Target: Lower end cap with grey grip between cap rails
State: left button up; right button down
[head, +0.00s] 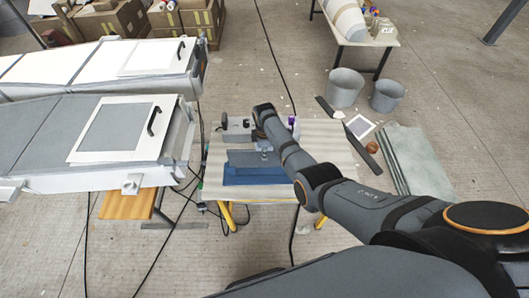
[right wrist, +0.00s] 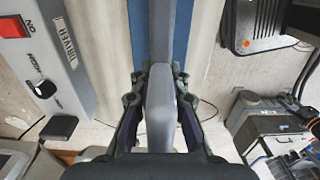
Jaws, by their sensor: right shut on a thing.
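The end cap is a thin grey plate (head: 258,159) standing above a blue patch (head: 252,178) on the work table in the head view. My right gripper (head: 265,146) is over it, its fingers small and partly hidden by my arm. In the right wrist view the gripper (right wrist: 159,90) is shut on the cap's grey grip (right wrist: 160,122), one finger on each side. The plate shows there as a grey strip (right wrist: 171,35) seen edge-on. Whether the cap touches the table I cannot tell. I cannot make out the cap rails with certainty. My left gripper is not in view.
A grey control box (head: 236,127) with a red button and knob stands on the table (head: 322,140) close to the gripper. A black device (right wrist: 264,24) is at right in the wrist view. Buckets (head: 345,88) stand behind right.

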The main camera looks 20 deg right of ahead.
aim_at(265, 166)
jog(key=shift+f+b, duration=1.85)
jog(key=shift+f, duration=0.35)
jog(key=c, duration=1.3)
grip_release()
jog(key=shift+o, duration=0.2)
notch_tip(265, 166, up, 12)
jog(key=shift+r, duration=0.1)
